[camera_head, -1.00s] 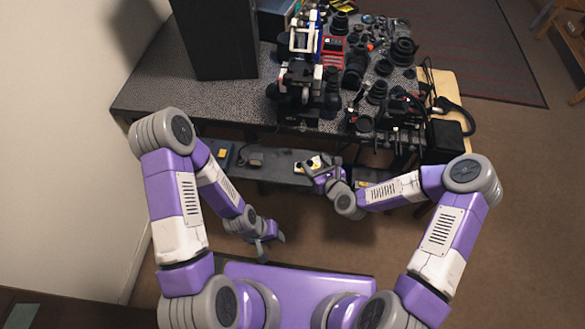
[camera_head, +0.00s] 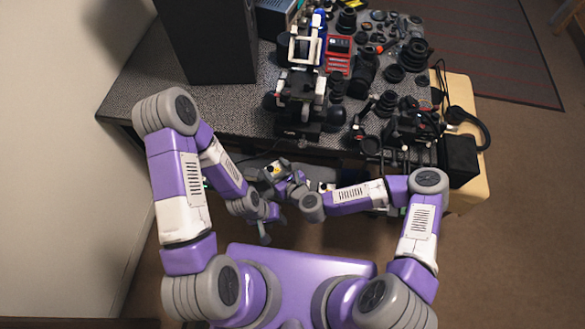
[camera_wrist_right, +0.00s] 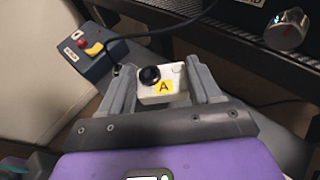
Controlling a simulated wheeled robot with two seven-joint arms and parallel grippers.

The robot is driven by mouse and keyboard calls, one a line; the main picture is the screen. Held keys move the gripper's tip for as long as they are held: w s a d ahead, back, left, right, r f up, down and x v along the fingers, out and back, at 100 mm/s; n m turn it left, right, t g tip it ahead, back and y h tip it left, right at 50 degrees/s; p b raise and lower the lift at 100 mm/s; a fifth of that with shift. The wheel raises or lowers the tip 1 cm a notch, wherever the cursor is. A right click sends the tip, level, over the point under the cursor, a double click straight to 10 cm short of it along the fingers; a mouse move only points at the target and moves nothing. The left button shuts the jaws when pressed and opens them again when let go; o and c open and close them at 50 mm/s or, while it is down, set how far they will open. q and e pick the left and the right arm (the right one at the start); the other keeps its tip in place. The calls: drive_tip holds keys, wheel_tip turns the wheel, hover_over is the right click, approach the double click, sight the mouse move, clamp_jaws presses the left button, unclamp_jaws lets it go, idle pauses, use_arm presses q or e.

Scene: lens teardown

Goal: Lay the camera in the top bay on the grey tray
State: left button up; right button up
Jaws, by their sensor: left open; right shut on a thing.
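The camera (camera_wrist_right: 165,84) is a small white box with a black round lens and a yellow label marked A. In the right wrist view it sits between the two fingers of my right gripper (camera_wrist_right: 168,90), which is shut on it. In the head view the camera (camera_head: 272,171) shows small at the tip of my right gripper (camera_head: 280,178), in front of the table. My left gripper (camera_head: 266,230) is open and empty, lower and slightly left of the right one. I cannot clearly make out the grey tray or its top bay.
The speckled table (camera_head: 135,98) carries a tall dark box (camera_head: 207,40), a red case (camera_head: 339,55) and many black lens parts. A low grey surface lies below its front edge, partly hidden by my arms. A control box (camera_wrist_right: 97,62) with a red button stands on it.

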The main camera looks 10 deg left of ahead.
wheel_tip(320, 180, down, 10)
drive_tip(key=b, duration=0.3)
drive_tip(key=shift+r, duration=0.1)
drive_tip(key=o, duration=1.1)
